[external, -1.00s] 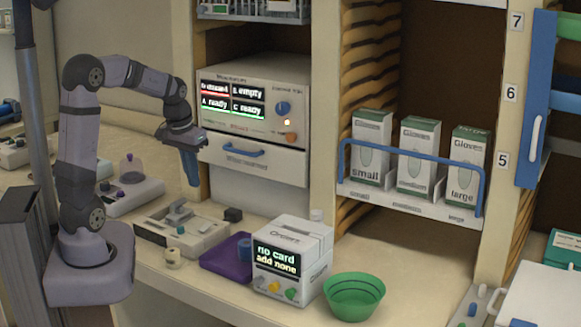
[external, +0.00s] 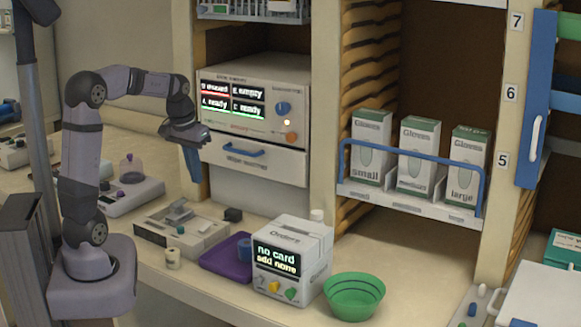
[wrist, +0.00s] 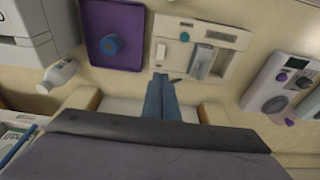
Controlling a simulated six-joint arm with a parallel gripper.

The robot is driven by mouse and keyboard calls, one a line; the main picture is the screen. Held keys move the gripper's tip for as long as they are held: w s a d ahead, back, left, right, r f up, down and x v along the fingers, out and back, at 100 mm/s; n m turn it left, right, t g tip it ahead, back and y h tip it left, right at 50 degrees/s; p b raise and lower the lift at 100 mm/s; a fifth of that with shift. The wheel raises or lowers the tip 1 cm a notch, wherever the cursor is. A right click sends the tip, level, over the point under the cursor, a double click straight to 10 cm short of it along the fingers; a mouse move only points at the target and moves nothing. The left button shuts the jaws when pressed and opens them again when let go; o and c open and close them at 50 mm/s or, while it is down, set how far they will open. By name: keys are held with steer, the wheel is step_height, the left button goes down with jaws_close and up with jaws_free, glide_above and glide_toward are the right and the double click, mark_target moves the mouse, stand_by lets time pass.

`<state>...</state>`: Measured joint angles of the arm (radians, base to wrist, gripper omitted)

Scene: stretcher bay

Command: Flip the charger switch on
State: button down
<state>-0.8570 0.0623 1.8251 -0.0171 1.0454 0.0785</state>
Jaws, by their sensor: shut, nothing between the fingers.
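A white unit (external: 262,86) on the shelf has a lit screen with "A ready", "B empty" and "C ready", and one red-underlined line. On its right are a blue knob (external: 283,108), a small light and an orange knob (external: 291,136). A low grey-white device (external: 182,228) with a grey lever-like part (external: 178,212) lies on the counter; it also shows in the wrist view (wrist: 228,38). No readable label tells me which part is the charger switch. My gripper (external: 193,176) is shut and empty, pointing down above the counter, left of the drawer front. Its blue fingers show together in the wrist view (wrist: 160,95).
A drawer (external: 252,160) with a blue handle is under the unit. A purple tray (external: 228,258), an order box (external: 290,255) and a green bowl (external: 354,297) stand right of the low device. Another device (external: 128,190) is behind left.

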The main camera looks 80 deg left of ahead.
mark_target(211, 221)
steer(key=shift+f, duration=0.1)
steer(key=f+p, duration=0.1)
steer(key=f, duration=0.3)
steer(key=w+a+f+p, duration=0.1)
steer(key=f, duration=0.3)
steer(key=w+a+f+p, duration=0.1)
steer(key=f+p, duration=0.1)
steer(key=f, duration=0.3)
steer(key=shift+f, duration=0.25)
steer(key=shift+w+f, duration=0.1)
